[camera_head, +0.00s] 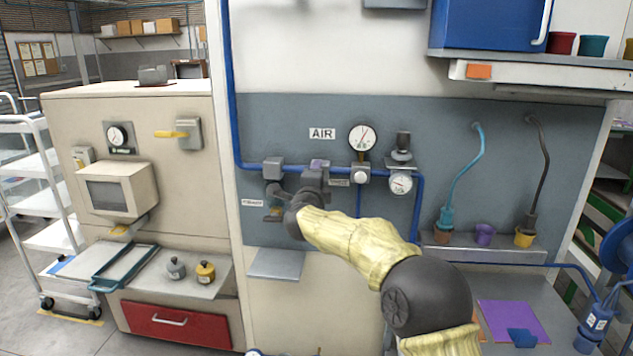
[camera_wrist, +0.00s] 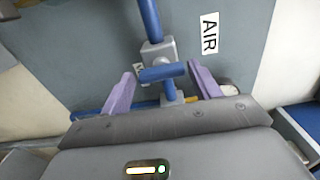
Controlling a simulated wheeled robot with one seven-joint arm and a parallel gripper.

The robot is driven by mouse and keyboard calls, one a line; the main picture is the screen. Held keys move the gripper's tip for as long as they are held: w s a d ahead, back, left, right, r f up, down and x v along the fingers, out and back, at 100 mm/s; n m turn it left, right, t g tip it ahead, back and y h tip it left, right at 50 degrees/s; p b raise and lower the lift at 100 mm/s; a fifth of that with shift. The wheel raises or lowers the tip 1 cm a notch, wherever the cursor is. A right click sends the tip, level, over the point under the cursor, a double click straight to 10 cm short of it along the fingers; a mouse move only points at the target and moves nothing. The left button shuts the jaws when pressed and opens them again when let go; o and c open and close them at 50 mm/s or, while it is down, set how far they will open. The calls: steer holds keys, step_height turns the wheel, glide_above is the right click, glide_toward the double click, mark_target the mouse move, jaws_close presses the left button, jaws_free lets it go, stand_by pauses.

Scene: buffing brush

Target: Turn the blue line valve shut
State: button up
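The blue line valve shows in the wrist view as a grey body (camera_wrist: 158,50) on the blue pipe, with a blue bar handle (camera_wrist: 163,73) lying across the pipe's direction. My gripper (camera_wrist: 162,84) has purple fingers spread wide, one on each side of the handle; small gaps seem to remain at both handle ends. In the head view my gripper (camera_head: 317,164) is at the wall just below the AIR label (camera_head: 322,133). There my gripper and wrist hide the handle. A grey fitting (camera_head: 273,167) on the blue pipe shows just to the left.
A dial gauge (camera_head: 363,138) and a regulator with a smaller gauge (camera_head: 401,182) sit right of my gripper. A small grey shelf (camera_head: 276,263) projects below. Teal and black hoses (camera_head: 466,170) hang farther right. The grey panel (camera_head: 280,115) above is mostly bare.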

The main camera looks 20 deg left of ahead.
steer(key=shift+o, duration=0.9)
steer(key=shift+s, duration=0.1)
steer(key=b+v, duration=0.5)
steer(key=v, duration=1.2)
steer(key=shift+d+r, duration=0.1)
